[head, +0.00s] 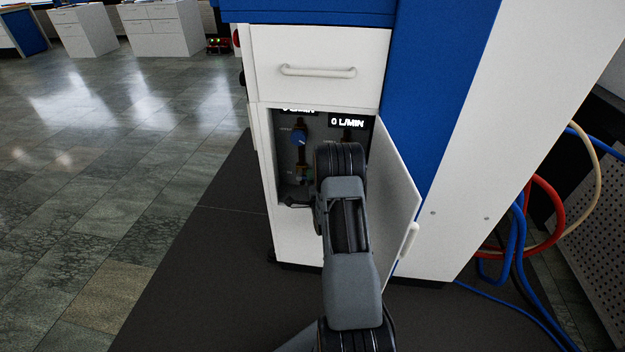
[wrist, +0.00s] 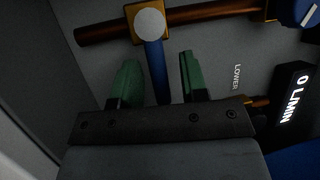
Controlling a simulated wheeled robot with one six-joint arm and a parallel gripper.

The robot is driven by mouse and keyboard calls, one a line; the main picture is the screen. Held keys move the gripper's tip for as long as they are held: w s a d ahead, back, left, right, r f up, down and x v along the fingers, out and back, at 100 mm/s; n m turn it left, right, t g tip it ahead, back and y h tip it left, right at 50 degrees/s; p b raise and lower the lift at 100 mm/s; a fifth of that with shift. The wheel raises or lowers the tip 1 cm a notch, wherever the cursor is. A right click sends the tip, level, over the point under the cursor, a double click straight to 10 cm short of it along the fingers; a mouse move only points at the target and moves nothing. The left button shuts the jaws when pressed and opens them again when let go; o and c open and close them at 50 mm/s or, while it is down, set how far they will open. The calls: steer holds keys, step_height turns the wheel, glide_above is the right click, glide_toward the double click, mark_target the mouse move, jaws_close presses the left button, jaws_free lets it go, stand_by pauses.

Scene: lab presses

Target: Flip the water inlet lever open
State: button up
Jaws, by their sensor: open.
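In the wrist view, a blue lever (wrist: 155,70) extends from a valve with a round white cap (wrist: 150,24) on a copper pipe. It lies across the pipe's direction. My gripper (wrist: 158,75) is open, with its green fingers on either side of the lever in the picture. Gaps show on both sides of the lever; I cannot tell how deep the fingers reach around it. In the head view my arm reaches into the open cabinet and hides the lever.
The cabinet door (head: 398,200) stands open to the right of my arm. Inside are a blue knob (head: 299,138) and a display reading 0 L/MIN (head: 347,122). A closed drawer (head: 318,65) is above. Hoses (head: 520,235) hang at the right. The floor at left is clear.

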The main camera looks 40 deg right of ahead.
jaws_close()
steer(key=shift+s+d, duration=0.1)
steer(key=shift+d, duration=0.05)
stand_by(0.4)
